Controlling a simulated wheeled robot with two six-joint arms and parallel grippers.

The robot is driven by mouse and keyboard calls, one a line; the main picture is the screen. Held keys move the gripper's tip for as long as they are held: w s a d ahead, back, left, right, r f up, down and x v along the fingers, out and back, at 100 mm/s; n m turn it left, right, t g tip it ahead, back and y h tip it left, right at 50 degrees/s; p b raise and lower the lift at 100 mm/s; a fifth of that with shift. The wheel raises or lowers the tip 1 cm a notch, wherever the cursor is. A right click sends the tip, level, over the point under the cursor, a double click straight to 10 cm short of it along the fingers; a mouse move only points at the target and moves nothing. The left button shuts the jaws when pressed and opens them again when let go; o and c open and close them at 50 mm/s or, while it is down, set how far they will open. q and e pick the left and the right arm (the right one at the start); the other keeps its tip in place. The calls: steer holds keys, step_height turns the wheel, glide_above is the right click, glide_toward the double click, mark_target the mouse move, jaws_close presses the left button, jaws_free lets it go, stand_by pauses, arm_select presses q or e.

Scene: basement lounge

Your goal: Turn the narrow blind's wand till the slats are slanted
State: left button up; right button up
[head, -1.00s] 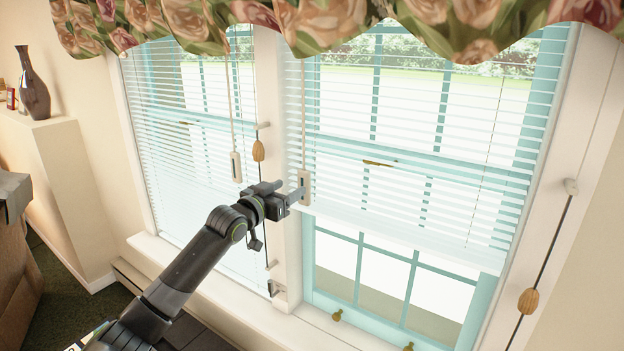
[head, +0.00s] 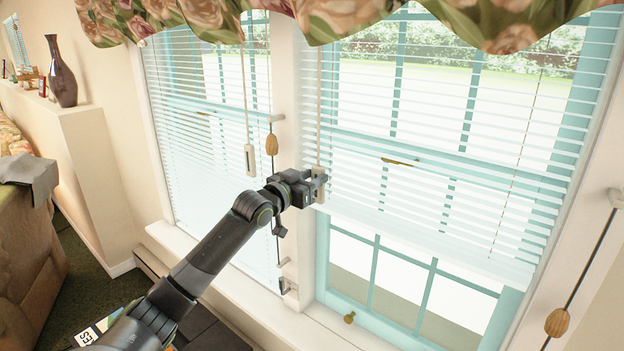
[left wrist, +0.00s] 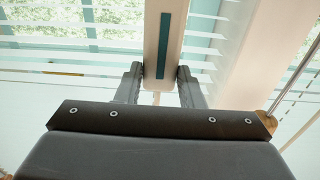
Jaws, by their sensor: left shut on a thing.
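Two white blinds hang in the windows. The left blind (head: 190,130) looks the narrower; the right blind (head: 450,150) looks wider. Both show gaps between their slats, with the window visible through them. A wand (head: 249,160) with a pale handle hangs free at the left blind. A second wand (head: 318,120) hangs at the right blind's left edge. My left gripper (head: 318,184) is shut on its handle. In the left wrist view, the fingers (left wrist: 160,78) press on both sides of this pale handle (left wrist: 150,45), which has a dark teal strip. My right gripper is out of view.
A floral valance (head: 420,20) covers the top. The sill (head: 240,310) runs below. A dark vase (head: 61,72) stands on a ledge at left.

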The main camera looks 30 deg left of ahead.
arm_select(q)
steer(key=shift+p, duration=0.35)
steer(key=p, duration=0.1)
steer(key=n+y+p, duration=0.1)
steer(key=p, duration=0.1)
steer(key=shift+d+r+y, duration=0.2)
steer(key=shift+y, duration=0.1)
steer(key=shift+d+n+y+p, duration=0.1)
steer(key=shift+n+y+p, duration=0.4)
steer(key=shift+y+p, duration=0.2)
steer(key=shift+d+f+n+y, duration=0.1)
steer(key=shift+f+n+y, duration=0.1)
steer(key=shift+n+y, duration=0.35)
steer(key=shift+w+d+f+n+g+y+b, duration=0.1)
steer(key=shift+n+g+y+b, duration=0.4)
steer(key=shift+y, duration=0.5)
steer(key=shift+d+r+n+g+y+b, duration=0.15)
steer(key=shift+n+g+y+b, duration=0.15)
steer(key=shift+n+y+b, duration=0.55)
steer(key=shift+w+d+f+n+g+y+b, duration=0.2)
steer(key=shift+n+g+y, duration=0.25)
steer(key=shift+y, duration=0.75)
steer(key=shift+s+a, duration=0.1)
steer(key=shift+s, duration=0.05)
